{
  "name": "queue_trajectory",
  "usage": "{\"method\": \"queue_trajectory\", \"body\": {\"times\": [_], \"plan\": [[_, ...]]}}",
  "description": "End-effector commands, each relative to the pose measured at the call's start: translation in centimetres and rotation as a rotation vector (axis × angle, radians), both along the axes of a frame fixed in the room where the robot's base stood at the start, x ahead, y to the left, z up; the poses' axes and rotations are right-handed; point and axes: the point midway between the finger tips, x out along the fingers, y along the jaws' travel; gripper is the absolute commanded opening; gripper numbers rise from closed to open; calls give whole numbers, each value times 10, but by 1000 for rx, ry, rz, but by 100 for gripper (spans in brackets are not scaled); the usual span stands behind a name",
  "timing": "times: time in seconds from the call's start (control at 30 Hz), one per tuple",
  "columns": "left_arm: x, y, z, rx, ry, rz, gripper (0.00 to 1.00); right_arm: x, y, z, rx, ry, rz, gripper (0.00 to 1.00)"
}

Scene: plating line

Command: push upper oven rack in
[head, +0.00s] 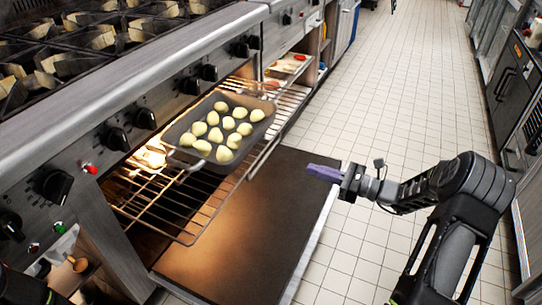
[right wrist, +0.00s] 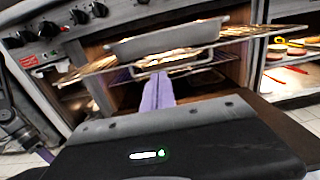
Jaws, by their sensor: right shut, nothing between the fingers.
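The upper oven rack (head: 190,222) is a wire rack pulled out of the lit oven over the lowered door. A grey tray (head: 184,154) of several pale round pieces sits on it. In the right wrist view the rack (right wrist: 92,69) and the tray's side (right wrist: 180,40) show ahead of the fingers. My right gripper (head: 312,169) has purple fingers, is shut and empty, and stands to the right of the rack, apart from it in the head view. Its fingers (right wrist: 158,78) point toward the rack's front edge in the right wrist view. My left gripper is not clearly in view.
The open oven door (head: 235,260) lies flat below the rack. Stove burners (head: 60,60) and black knobs (head: 117,139) are above the oven. Shelves with food (head: 285,67) stand beyond it. The tiled floor (head: 350,100) to the right is clear.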

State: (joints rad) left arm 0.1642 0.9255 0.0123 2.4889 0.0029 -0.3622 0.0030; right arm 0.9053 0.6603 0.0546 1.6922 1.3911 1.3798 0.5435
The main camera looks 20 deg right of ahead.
Motion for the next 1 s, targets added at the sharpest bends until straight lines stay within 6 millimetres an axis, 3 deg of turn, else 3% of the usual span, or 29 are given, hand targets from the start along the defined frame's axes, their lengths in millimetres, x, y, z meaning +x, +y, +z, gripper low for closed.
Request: {"method": "queue_trajectory", "body": {"times": [0.37, 1.0], "plan": [[1, 1, -6, 1, -2, 2, 39, 14, 13, -2, -1, 0, 3, 0], [8, 6, -36, 10, -16, 17, 39, 97, 87, -3, -3, 0, 2, 0]]}}
